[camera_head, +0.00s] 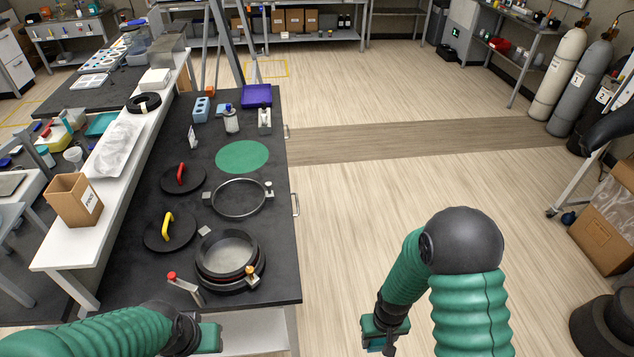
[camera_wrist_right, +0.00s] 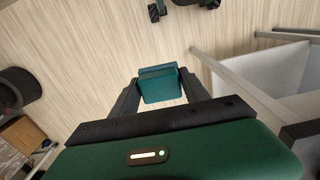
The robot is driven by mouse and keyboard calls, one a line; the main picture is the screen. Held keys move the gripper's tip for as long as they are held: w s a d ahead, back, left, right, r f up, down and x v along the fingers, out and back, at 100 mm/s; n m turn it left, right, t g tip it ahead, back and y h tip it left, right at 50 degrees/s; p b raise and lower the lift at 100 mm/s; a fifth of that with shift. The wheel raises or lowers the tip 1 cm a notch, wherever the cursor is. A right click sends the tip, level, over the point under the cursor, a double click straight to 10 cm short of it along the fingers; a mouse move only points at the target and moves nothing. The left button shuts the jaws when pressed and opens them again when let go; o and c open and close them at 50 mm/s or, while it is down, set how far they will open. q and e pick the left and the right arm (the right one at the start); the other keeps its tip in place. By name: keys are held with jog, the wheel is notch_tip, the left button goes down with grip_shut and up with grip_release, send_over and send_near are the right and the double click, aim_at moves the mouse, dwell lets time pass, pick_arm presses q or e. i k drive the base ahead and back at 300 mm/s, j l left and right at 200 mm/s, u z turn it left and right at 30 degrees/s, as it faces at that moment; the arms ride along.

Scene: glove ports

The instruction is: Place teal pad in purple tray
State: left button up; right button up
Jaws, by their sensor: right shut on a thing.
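The teal pad (camera_wrist_right: 160,86) is a small block between the two dark fingers of my right gripper (camera_wrist_right: 160,92) in the right wrist view. In the head view my right gripper (camera_head: 384,335) hangs over the floor, right of the black bench, at the bottom of the picture. The pad is hard to make out there. The purple tray (camera_head: 257,95) sits at the far right corner of the bench, well away from my right gripper. My left gripper (camera_head: 208,336) is at the bottom, by the near edge of the bench; its fingers are not clear.
The black bench (camera_head: 270,215) carries a green disc (camera_head: 242,157), a metal ring (camera_head: 239,198), a round port (camera_head: 230,258), two lids with red and yellow handles, a bottle (camera_head: 231,122) and a blue block (camera_head: 201,109).

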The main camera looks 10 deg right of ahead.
aim_at(255, 98)
jog(key=i+l+z, duration=0.3)
jog(key=l, duration=0.35)
jog(key=i+l+z, duration=0.25)
jog(key=l, duration=0.35)
jog(key=i+l+z, duration=0.3)
jog(key=i+l, duration=0.15)
jog(key=i+u, duration=0.3)
jog(key=i, duration=0.25)
jog(key=i+l+u, duration=0.1)
jog(key=i+u, duration=0.2)
jog(key=i, duration=0.3)
jog(key=i+l+u, duration=0.3)
jog(key=i, duration=0.25)
jog(key=i+l+u, duration=0.1)
jog(key=i+u, duration=0.35)
jog(key=i+l+u, duration=0.25)
jog(key=i+u, duration=0.2)
jog(key=i+l+u, duration=0.95)
jog(key=k+l, duration=0.05)
